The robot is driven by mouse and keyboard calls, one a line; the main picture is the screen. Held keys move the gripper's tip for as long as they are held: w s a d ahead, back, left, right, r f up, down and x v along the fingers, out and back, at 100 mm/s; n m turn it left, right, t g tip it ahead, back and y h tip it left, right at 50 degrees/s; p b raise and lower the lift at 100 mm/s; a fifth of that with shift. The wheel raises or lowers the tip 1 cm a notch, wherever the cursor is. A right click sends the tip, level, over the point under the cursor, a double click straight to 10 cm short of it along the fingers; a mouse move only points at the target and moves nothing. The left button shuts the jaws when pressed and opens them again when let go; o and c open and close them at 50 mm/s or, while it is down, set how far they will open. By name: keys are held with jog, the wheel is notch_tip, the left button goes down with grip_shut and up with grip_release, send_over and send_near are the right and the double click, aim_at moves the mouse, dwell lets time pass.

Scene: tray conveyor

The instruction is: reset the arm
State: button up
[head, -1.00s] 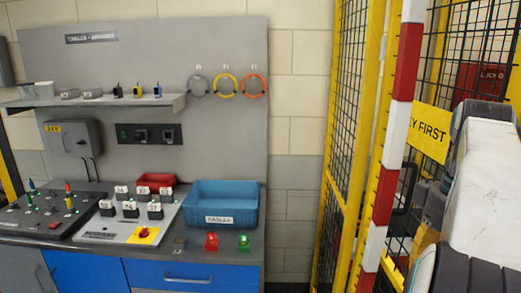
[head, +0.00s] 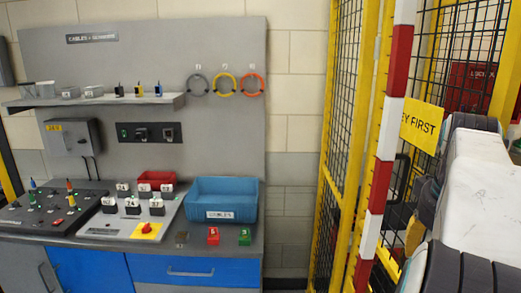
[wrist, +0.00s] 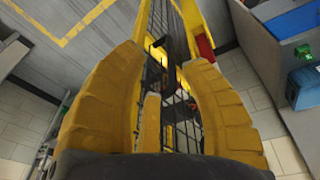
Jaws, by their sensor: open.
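My gripper (wrist: 165,65) fills the middle of the wrist view. Its yellow ribbed fingers are spread apart, and nothing shows held between them. The yellow mesh fence lies beyond the gap between the fingers.
A workbench (head: 210,252) stands at the left with a blue bin (head: 222,197), a red bin (head: 156,177) and switch panels. Cable rings hang on its back panel. A yellow mesh fence (head: 343,110) with a red-white post (head: 388,120) and yellow sign (head: 421,126) is at the right.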

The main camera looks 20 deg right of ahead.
jog(key=a+f+m, duration=0.1)
jog(key=a+f, duration=0.6)
jog(key=f, duration=0.4)
jog(key=s+a+f+n+t+y, duration=0.1)
jog(key=a+n, duration=0.8)
jog(key=a, duration=1.1)
jog(key=shift+a+f+t+y, duration=0.35)
jog(key=shift+f+t+y, duration=0.15)
jog(key=shift+t, duration=0.6)
jog(key=shift+d, duration=0.1)
